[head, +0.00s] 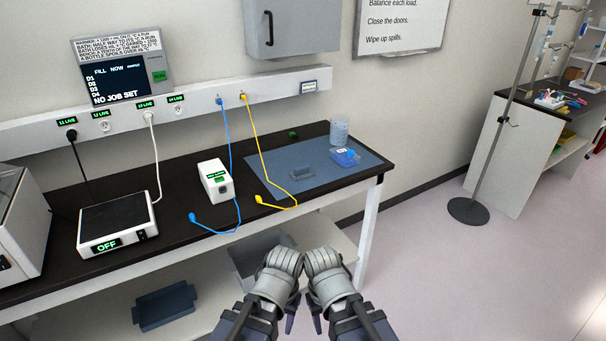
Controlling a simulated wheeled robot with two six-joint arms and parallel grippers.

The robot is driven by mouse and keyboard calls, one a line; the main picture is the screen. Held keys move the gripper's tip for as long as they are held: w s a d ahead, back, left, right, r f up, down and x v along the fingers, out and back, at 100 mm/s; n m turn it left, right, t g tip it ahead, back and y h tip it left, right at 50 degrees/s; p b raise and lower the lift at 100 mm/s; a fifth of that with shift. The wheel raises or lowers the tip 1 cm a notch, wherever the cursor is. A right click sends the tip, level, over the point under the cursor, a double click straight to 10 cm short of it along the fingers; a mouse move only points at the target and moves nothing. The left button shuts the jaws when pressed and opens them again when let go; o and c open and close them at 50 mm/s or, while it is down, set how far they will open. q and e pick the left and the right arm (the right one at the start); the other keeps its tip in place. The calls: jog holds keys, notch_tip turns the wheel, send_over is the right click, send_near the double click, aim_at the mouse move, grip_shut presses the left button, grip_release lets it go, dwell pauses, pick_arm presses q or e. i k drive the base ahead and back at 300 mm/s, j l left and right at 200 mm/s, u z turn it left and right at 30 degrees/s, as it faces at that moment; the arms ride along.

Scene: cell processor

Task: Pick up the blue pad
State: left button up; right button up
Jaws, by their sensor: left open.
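A flat blue-grey mat (265,180) lies on the right part of the dark bench top. A small bright blue item (345,157) with a white label sits on its back right. A small grey-blue block (302,173) lies near the mat's middle. I cannot tell for sure which of these is the blue pad. My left gripper (264,322) is open, low in front of the bench and away from all of them. My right gripper (341,322) is beside it, also away from the bench top; its jaws do not show clearly.
The bench (160,235) also holds a white box (215,180), a device reading OFF (118,222), a clear beaker (339,131) and blue and yellow cables (262,160). Grey bins (165,306) stand on the lower shelf. A pole stand (468,210) is at right, with clear floor before it.

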aim_at(300, 173)
jog(key=i+l, duration=0.25)
jog(key=i, duration=0.2)
jog(key=i+l+z, duration=0.15)
jog(key=i, duration=0.3)
jog(key=l, duration=0.1)
